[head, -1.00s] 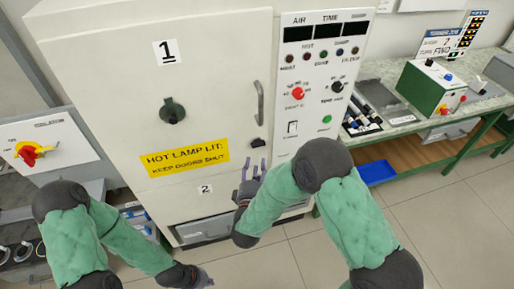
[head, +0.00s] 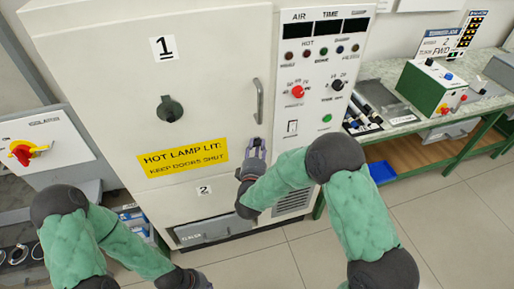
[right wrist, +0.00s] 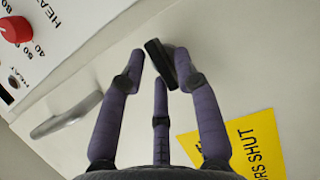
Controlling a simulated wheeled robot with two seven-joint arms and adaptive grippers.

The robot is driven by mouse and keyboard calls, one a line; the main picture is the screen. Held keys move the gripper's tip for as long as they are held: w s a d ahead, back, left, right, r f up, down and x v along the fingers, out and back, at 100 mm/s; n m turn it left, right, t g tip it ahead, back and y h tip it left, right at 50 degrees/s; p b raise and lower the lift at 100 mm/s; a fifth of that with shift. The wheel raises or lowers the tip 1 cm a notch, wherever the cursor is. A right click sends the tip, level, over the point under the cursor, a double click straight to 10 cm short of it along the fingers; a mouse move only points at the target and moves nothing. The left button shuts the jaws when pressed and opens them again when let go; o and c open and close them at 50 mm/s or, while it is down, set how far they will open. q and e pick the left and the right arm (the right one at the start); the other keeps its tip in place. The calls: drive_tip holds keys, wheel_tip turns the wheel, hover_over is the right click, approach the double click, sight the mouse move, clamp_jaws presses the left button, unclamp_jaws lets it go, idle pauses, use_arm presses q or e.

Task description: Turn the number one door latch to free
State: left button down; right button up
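The number one door (head: 110,95) is the large cream upper door, shut, with a "1" label. Its latch is a small dark bar (right wrist: 157,55) near the door's edge, below the handle. In the head view my right gripper hides it. In the right wrist view the bar sits tilted between the tips of my right gripper (right wrist: 160,65), close to the right-hand finger; whether they touch I cannot tell. The fingers are apart. In the head view my right gripper (head: 255,150) is up against the door. My left gripper (head: 197,281) is low at the bottom; its fingers are unclear.
A silver door handle (head: 259,100) stands just above the right gripper. A dark round fitting (head: 171,109) and a yellow warning sign (head: 181,158) are on the door. The control panel (head: 318,80) is on the right, with a bench (head: 405,128) beyond it. A red-yellow switch (head: 24,153) is at left.

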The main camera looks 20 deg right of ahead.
clamp_jaws()
